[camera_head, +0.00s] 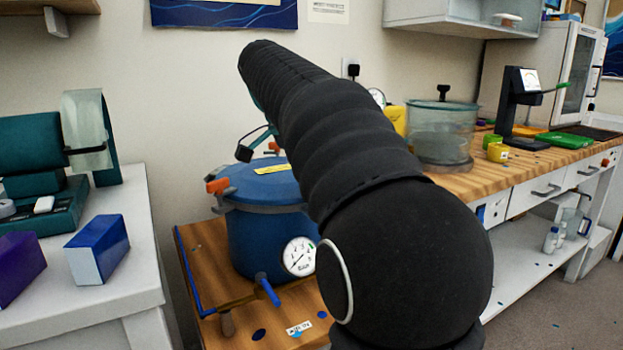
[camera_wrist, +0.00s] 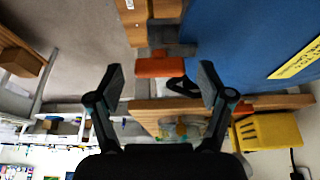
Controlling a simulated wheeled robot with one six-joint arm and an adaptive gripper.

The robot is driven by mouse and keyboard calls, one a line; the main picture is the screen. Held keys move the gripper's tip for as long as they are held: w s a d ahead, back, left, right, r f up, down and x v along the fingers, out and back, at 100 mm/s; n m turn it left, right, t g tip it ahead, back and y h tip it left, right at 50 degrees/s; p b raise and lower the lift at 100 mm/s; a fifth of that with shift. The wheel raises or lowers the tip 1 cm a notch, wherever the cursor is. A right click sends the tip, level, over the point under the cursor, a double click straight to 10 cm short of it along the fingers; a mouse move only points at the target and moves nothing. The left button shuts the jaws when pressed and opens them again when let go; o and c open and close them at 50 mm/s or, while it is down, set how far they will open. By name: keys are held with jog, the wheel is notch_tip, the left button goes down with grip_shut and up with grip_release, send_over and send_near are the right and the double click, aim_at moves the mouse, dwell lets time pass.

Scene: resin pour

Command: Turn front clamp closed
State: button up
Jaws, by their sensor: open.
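The blue pressure pot (camera_head: 262,240) stands on a wooden board, its lid (camera_head: 268,183) on and a gauge (camera_head: 299,256) on its side. An orange-tipped clamp (camera_head: 217,186) sits at the lid's left rim; another orange tip (camera_head: 274,147) shows at the back. In the wrist view an orange clamp handle (camera_wrist: 166,67) lies between and beyond my fingertips, beside the blue pot (camera_wrist: 245,40). I cannot tell which clamp this is. My gripper (camera_wrist: 161,80) is open and empty. In the head view my gripper (camera_head: 250,145) is above the lid, partly hidden by my arm, which also hides the pot's right side.
A blue-handled valve (camera_head: 269,292) sticks out low at the pot's front. A yellow device (camera_head: 396,119) and a glass chamber (camera_head: 441,135) stand on the bench to the right. A white table (camera_head: 95,295) with boxes stands at the left.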

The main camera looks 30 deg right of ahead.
jog(key=v, duration=0.7)
jog(key=shift+r, duration=0.2)
jog(key=shift+s+a, duration=0.1)
jog(key=shift+a, duration=0.1)
dwell(0.3)
jog(key=s+a+f+n+t+y, duration=0.1)
jog(key=s+a+f+n+t, duration=0.1)
jog(key=s+f+n, duration=0.4)
jog(key=s+a+f+n+t+y, duration=0.1)
jog(key=s+a+f+n, duration=0.4)
jog(key=f, duration=0.8)
jog(key=s+a+f+n+t+y, duration=0.2)
jog(key=s+f+n, duration=0.4)
jog(key=s+f, duration=0.3)
jog(key=shift+s+a+n+t, duration=0.3)
jog(key=shift+s+a+n, duration=0.1)
jog(key=shift+a, duration=0.4)
jog(key=shift+f, duration=0.15)
